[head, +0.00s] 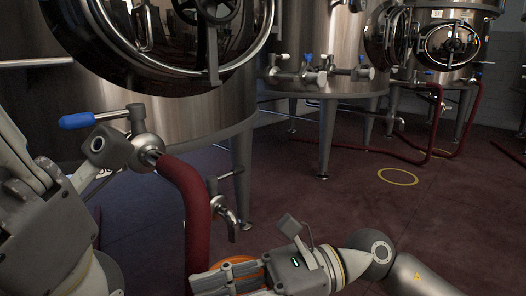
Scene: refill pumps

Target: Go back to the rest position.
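My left gripper (85,182) is at the left edge, beside the blue-handled valve (105,119) on the near steel tank. It is seen partly from behind, and whether its fingers are open or shut does not show. My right gripper (215,277) comes in from the bottom right and points left, close to the lower end of the red hose (192,205). An orange part (212,267) shows beside its fingers. I cannot tell whether the gripper holds it. The red hose bends down from the valve's outlet and runs out of the frame at the bottom.
The near steel tank (170,120) with its round hatch fills the upper left. A small lower valve (228,205) juts out beside its leg. More tanks (320,60) and red hoses (470,120) stand behind. The dark red floor (330,215) is clear around a yellow ring (398,177).

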